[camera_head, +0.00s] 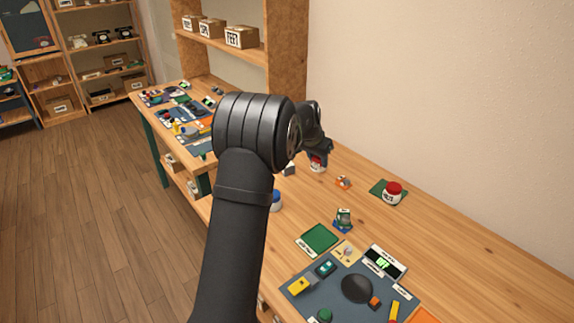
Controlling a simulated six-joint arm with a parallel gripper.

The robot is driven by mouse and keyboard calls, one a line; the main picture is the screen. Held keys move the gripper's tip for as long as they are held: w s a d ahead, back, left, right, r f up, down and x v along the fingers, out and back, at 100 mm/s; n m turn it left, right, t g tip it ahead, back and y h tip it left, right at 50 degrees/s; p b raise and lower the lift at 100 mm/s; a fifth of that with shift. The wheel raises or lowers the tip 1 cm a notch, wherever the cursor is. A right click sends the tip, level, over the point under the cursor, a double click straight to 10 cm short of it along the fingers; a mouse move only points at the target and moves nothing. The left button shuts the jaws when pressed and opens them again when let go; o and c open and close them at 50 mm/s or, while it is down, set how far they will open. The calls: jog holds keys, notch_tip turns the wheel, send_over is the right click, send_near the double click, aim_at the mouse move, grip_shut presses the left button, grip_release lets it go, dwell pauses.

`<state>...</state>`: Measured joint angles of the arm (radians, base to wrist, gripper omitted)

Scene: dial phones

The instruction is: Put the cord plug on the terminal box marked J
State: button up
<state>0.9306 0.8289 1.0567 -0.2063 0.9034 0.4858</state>
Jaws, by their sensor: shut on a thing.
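My gripper (318,153) is beyond my black arm, low over the far middle of the wooden table. It is shut on a small red-topped thing (317,162) with a pale lower part. My gripper hides much of this thing, and I cannot tell whether it is the cord plug or whether it touches the table. No mark J is readable. A small orange thing (343,182) and a small dark green and blue thing (343,219) stand to the right of and nearer than my gripper. A pale block (290,170) shows beside my arm.
A red-topped jar (393,192) stands on a green mat at right. A blue-topped thing (276,199) is partly behind my arm. A green pad (319,239) and a grey board (337,292) with a phone are in front. The table's right part is clear.

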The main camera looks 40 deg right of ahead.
jog(key=w+d+n, duration=0.1)
jog(key=w+d, duration=0.4)
jog(key=w, duration=0.3)
jog(key=shift+n+t, duration=0.3)
jog(key=shift+t, duration=0.1)
jog(key=w+a+f, duration=0.1)
jog(key=w+f, duration=0.1)
jog(key=w, duration=0.1)
jog(key=w+f, duration=0.2)
jog(key=w, duration=0.2)
jog(key=w+a+f, duration=0.1)
jog(key=w+f, duration=0.1)
jog(key=w, duration=0.2)
jog(key=shift+a, duration=0.35)
jog(key=shift+f, duration=2)
jog(key=shift+f, duration=0.1)
jog(key=o, duration=0.5)
jog(key=shift+f, duration=0.1)
jog(key=o, duration=0.5)
